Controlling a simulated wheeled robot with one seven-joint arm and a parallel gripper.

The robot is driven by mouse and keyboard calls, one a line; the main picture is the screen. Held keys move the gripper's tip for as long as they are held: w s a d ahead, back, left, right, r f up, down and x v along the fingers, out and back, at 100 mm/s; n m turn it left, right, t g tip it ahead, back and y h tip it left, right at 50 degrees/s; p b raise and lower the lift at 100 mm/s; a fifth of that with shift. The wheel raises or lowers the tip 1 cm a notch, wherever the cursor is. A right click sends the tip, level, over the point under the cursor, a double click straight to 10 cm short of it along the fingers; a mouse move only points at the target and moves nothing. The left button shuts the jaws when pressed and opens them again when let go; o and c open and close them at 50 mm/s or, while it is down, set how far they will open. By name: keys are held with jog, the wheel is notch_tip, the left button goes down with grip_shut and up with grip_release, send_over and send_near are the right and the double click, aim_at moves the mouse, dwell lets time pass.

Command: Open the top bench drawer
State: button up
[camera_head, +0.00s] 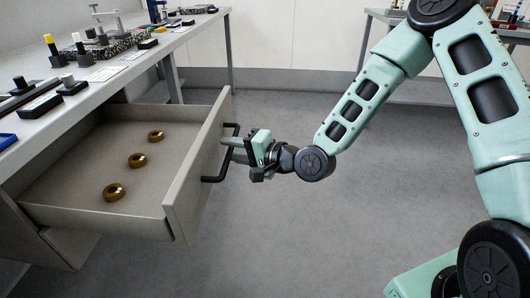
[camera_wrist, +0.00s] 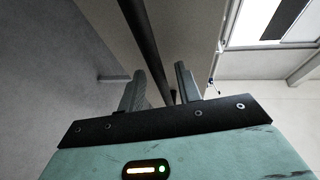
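The top bench drawer (camera_head: 100,205) is pulled far out from under the bench, with its inside showing. Its grey front panel (camera_head: 195,172) carries a black bar handle (camera_head: 208,179). My gripper (camera_head: 230,150) is at the middle of this handle, outside the front panel. In the wrist view the two fingers (camera_wrist: 160,85) stand apart, and the dark handle bar (camera_wrist: 140,30) runs between them. A gap shows beside the bar, so the fingers look open around it. Their exact contact with the bar is hard to see.
Several brass-coloured rings, one here (camera_head: 137,160), lie in the drawer. The bench top (camera_head: 150,57) holds tools and small parts. Another bench (camera_head: 390,17) stands at the back right. The grey floor (camera_head: 300,235) in front of the drawer is clear apart from my arm and base.

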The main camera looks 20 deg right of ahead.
jog(key=p+v, duration=1.2)
jog(key=v, duration=0.4)
jog(key=shift+s, duration=0.15)
jog(key=s+a+r+n+g+h+p, duration=0.3)
jog(key=s+r+n, duration=0.5)
jog(key=r, duration=0.4)
jog(key=s+a+r+n+g+h+p, duration=0.3)
jog(key=s+r+n+g+h+p, duration=0.2)
jog(key=s+r, duration=0.6)
jog(key=r+n+g+h, duration=0.1)
jog(key=n+g+h, duration=0.1)
jog(key=g, duration=0.1)
jog(key=shift+a+r+n+h+p, duration=0.15)
jog(key=shift+a+n+h+p, duration=0.15)
jog(key=shift+a+n, duration=0.1)
